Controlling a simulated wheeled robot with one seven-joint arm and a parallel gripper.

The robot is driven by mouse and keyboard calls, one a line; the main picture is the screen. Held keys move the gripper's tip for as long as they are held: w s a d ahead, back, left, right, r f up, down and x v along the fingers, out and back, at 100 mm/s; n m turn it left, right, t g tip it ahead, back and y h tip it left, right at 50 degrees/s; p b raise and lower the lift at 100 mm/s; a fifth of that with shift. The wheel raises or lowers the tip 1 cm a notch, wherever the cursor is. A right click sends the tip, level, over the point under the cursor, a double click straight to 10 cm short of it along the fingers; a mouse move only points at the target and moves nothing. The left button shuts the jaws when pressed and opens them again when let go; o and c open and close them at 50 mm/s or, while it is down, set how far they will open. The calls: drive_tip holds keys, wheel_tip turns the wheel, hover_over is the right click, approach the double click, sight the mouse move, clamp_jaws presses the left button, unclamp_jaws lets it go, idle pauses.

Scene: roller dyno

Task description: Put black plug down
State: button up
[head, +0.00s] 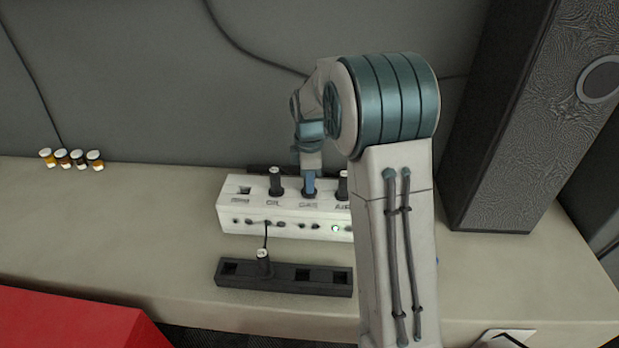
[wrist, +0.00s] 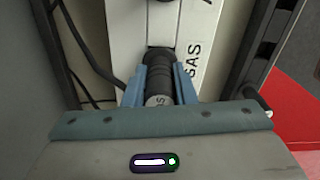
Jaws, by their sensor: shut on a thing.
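My gripper (head: 309,184) is over the white socket box (head: 285,222), at the socket labelled GAS. In the wrist view my gripper (wrist: 160,92) has its two blue fingers closed on either side of a black plug (wrist: 159,82) with a white-marked end. The plug's far end meets the white box at the socket beside the GAS label; how deep it sits I cannot tell. In the head view my fingers hide most of this plug. Other black plugs stand upright in the box, one at the left (head: 275,183) and one at the right (head: 343,184).
A black strip (head: 318,280) with square sockets lies in front of the box; one black plug (head: 263,262) stands in it. Several small jars (head: 62,157) stand at the back left. A tall dark speaker (head: 515,110) stands at the right. The bench (head: 120,230) is clear at the left.

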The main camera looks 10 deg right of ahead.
drive_tip(key=shift+f, duration=0.35)
drive_tip(key=o, duration=0.8)
drive_tip(key=shift+o, duration=0.2)
